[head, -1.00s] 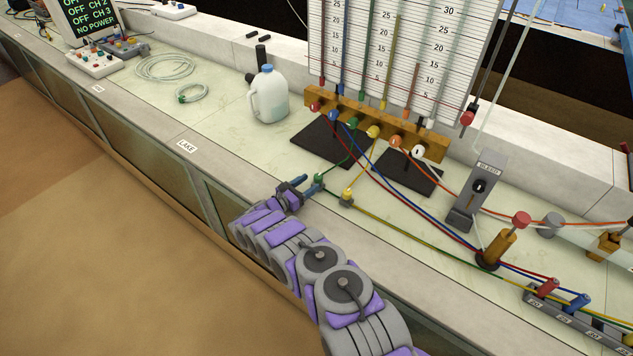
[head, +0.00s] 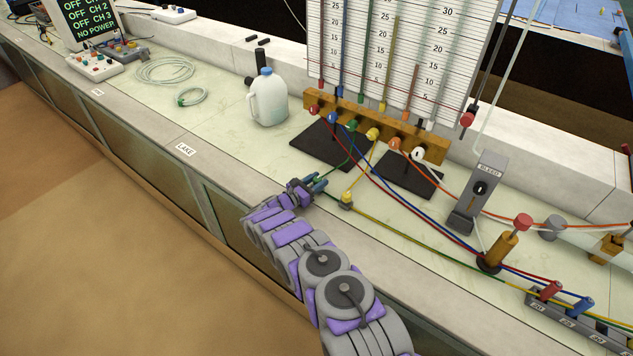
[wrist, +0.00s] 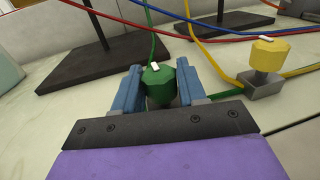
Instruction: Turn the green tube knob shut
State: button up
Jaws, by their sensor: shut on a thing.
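The green tube knob (wrist: 159,84) sits between the two blue fingers of my gripper (wrist: 158,88) in the wrist view, with a finger close on each side. It is faceted, with a short white mark on its top, and a green tube runs up behind it. In the head view my gripper (head: 318,184) is at the bench's front part, shut around the knob, which is mostly hidden there by the fingers. The green tube (head: 345,145) leads up to the manometer board.
A yellow knob (wrist: 268,54) on a grey block stands just right of my gripper; it also shows in the head view (head: 346,199). Red and blue tubes cross behind. A white jug (head: 268,100) stands at the back left.

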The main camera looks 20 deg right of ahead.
jog(key=c, duration=0.3)
jog(key=shift+r, duration=0.1)
jog(key=shift+c, duration=0.2)
